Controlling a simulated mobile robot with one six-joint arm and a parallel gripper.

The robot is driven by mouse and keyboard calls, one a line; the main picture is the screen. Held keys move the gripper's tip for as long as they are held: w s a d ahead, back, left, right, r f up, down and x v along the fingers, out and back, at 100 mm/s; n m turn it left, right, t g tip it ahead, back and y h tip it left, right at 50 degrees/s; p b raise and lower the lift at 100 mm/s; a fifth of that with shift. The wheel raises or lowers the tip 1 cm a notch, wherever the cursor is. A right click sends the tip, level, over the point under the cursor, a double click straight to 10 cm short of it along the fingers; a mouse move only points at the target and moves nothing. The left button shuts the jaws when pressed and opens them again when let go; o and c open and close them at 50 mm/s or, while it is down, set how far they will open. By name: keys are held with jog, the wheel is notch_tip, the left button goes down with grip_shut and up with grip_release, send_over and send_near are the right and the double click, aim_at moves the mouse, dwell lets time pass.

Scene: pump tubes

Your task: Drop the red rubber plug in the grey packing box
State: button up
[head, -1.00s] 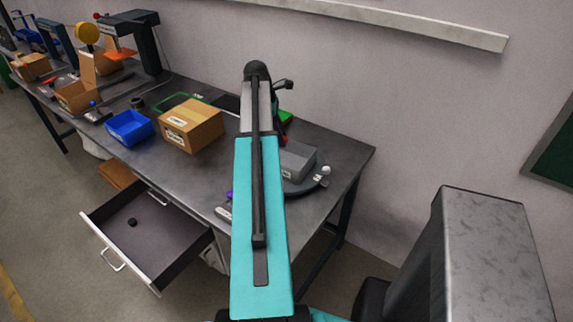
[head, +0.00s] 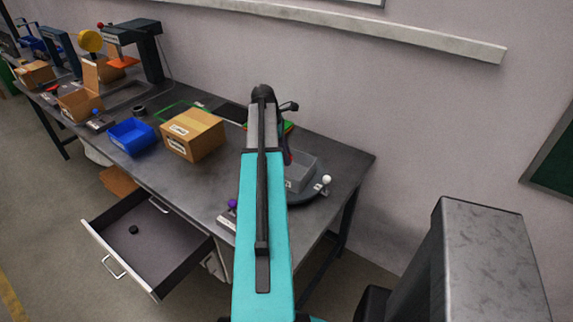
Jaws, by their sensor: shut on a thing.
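The grey packing box (head: 303,173) is an open-topped box near the right end of the workbench, just right of my arm. My gripper (head: 286,152) is mostly hidden behind my turquoise arm. A small dark red piece, which looks like the red rubber plug (head: 288,157), shows at the gripper, by the box's left rim. The gripper is shut on it. I cannot tell how high it is above the box.
A dark curved base with a white knob (head: 327,179) lies beside the grey box. A cardboard box (head: 193,135) and a blue bin (head: 131,136) stand to the left. An open drawer (head: 150,243) juts out in front, holding a small black item (head: 133,230).

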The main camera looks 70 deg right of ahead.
jog(key=shift+f, duration=1)
jog(key=shift+f, duration=0.1)
jog(key=shift+f+p, duration=0.7)
jog(key=shift+f, duration=1.05)
jog(key=shift+f, duration=0.15)
jog(key=o, duration=1)
jog(key=shift+r, duration=0.2)
jog(key=shift+b+v, duration=1.75)
jog(key=shift+v, duration=4.2)
jog(key=shift+r, duration=0.1)
